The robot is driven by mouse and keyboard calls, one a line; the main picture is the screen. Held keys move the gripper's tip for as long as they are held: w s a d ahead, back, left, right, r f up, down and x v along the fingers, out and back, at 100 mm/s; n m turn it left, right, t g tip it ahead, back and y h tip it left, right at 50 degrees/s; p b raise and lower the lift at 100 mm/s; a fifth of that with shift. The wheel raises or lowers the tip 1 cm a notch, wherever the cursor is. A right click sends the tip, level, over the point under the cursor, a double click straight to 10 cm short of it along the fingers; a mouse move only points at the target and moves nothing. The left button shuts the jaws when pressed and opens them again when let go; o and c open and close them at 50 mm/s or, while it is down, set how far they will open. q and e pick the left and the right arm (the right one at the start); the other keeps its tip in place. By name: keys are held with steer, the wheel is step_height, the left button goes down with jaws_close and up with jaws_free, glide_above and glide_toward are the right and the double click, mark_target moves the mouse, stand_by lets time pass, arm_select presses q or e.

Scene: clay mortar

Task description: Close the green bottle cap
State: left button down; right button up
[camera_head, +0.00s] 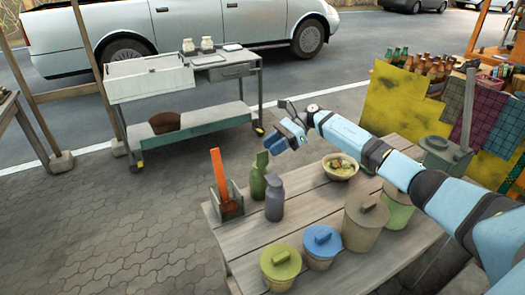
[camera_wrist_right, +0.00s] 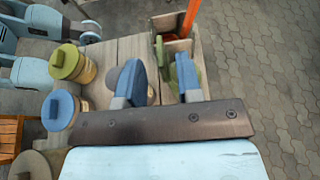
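A green bottle (camera_head: 258,182) stands upright on the wooden table, with a green cap (camera_head: 262,159) at its top. Whether the cap is raised or seated is too small to tell. In the right wrist view, green parts of the bottle (camera_wrist_right: 161,52) show between and behind the fingers; the rest is hidden. A grey bottle (camera_head: 274,199) stands close beside it. My right gripper (camera_head: 284,136) is above and a little right of the green bottle in the head view. Its two blue fingers are apart and empty in the right wrist view (camera_wrist_right: 157,68). My left gripper does not show clearly.
An orange-handled tool stands in a grey holder (camera_head: 230,207) left of the bottles. A bowl of food (camera_head: 340,168) and lidded pots, one blue-lidded (camera_head: 321,247) and one olive-lidded (camera_head: 281,268), share the table. A grey cart (camera_head: 243,72) stands behind.

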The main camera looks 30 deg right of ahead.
mark_target(262, 153)
steer(key=x, duration=0.2)
steer(key=shift+a, duration=0.35)
steer(key=shift+a+f, duration=0.35)
steer(key=shift+a, duration=0.25)
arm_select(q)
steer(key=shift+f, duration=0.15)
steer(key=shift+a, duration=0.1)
arm_select(e)
steer(key=shift+c, duration=0.7)
jaws_close()
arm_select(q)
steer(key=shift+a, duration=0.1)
arm_select(e)
steer(key=shift+w, duration=0.1)
